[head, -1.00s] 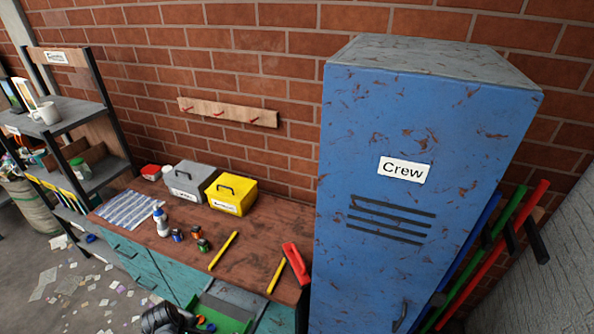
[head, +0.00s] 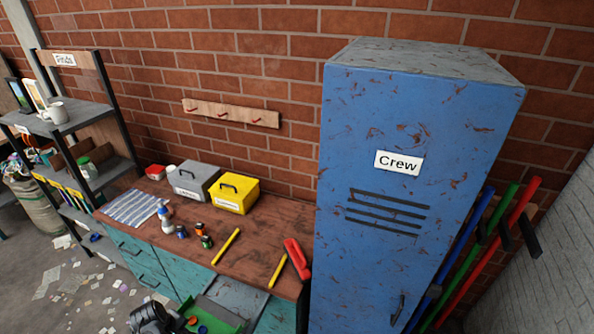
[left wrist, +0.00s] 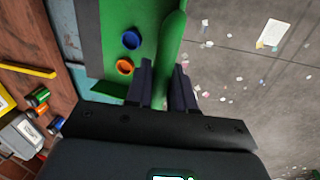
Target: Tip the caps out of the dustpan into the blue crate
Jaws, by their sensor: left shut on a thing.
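The green dustpan (head: 228,319) is at the bottom edge of the head view, in front of the workbench. It fills the upper middle of the left wrist view (left wrist: 112,15). A blue cap (left wrist: 131,40) and an orange cap (left wrist: 124,66) lie in it; both also show in the head view. In the head view the left gripper (head: 160,318) is cut by the bottom edge. The blue crate and my right gripper are not in view.
The workbench (head: 190,262) holds a grey box (head: 192,181), a yellow box (head: 232,194), a white bottle, small cans and yellow sticks. A blue locker (head: 400,120) stands at right, a shelf (head: 65,125) at left. The floor (head: 30,305) is littered with scraps.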

